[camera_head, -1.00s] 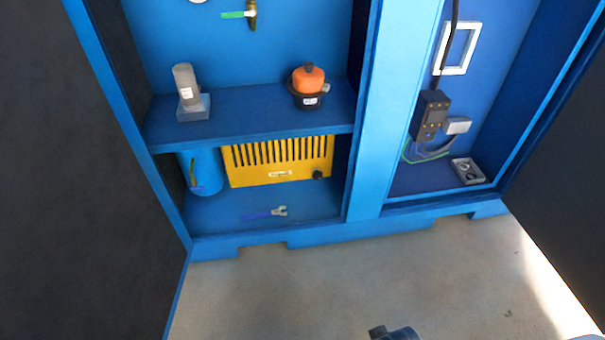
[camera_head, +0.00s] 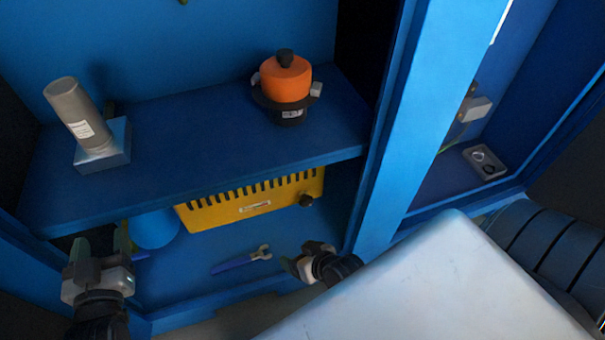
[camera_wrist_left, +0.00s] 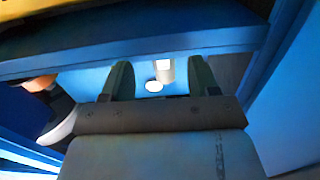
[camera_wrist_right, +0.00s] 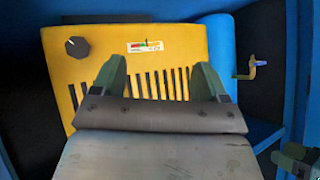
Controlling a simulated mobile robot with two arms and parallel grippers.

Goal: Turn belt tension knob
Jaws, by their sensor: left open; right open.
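A black round knob (camera_head: 306,200) sits at the lower right of the yellow slotted cover (camera_head: 250,207), under the blue shelf. In the right wrist view the knob (camera_wrist_right: 77,47) shows at the upper left of the cover, left of a small coloured scale label (camera_wrist_right: 145,46). My right gripper (camera_head: 303,258) is open and empty, in front of and below the knob and apart from it; its fingers (camera_wrist_right: 160,75) face the slots. My left gripper (camera_head: 102,247) is open and empty at the lower left, by the blue cylinder (camera_head: 155,229).
The shelf (camera_head: 215,165) overhangs the cover and carries a grey cylinder (camera_head: 77,112) and an orange-and-black device (camera_head: 287,85). A blue-handled wrench (camera_head: 242,260) lies on the cabinet floor. A blue post (camera_head: 402,140) stands to the right of my right gripper.

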